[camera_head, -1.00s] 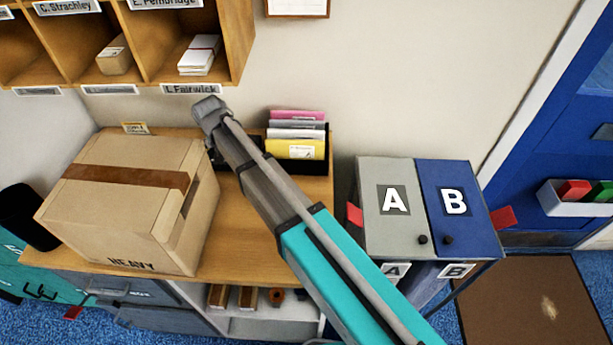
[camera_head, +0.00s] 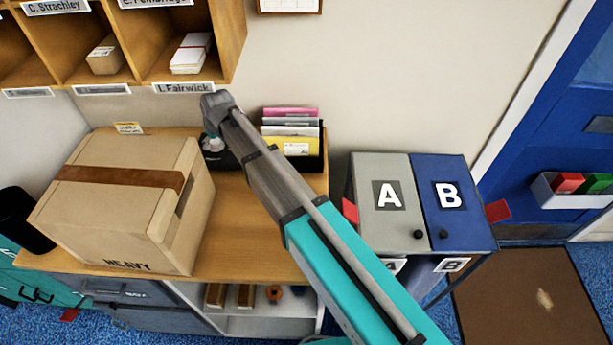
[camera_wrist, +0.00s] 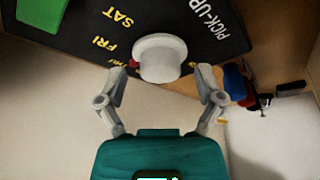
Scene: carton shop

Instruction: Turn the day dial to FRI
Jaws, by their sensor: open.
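In the wrist view the day dial is a round white knob (camera_wrist: 160,57) on a black panel (camera_wrist: 60,38). Yellow day words, SAT (camera_wrist: 118,17) and FRI (camera_wrist: 103,43), stand left of the knob; PICK-UP is printed in white to the right. A small red mark shows at the knob's lower left edge, on the side of the FRI lettering. My gripper (camera_wrist: 160,74) is open, with one finger on either side of the knob; I cannot tell whether they touch it. In the head view my arm largely hides the gripper and the dark panel (camera_head: 222,160) at the desk's back.
A large HEAVY carton (camera_head: 115,215) stands on the desk left of my arm. A black file holder (camera_head: 295,148) stands right of the panel. Pigeonholes (camera_head: 125,88) hang above. Bins A (camera_head: 372,235) and B (camera_head: 470,232) stand at the right.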

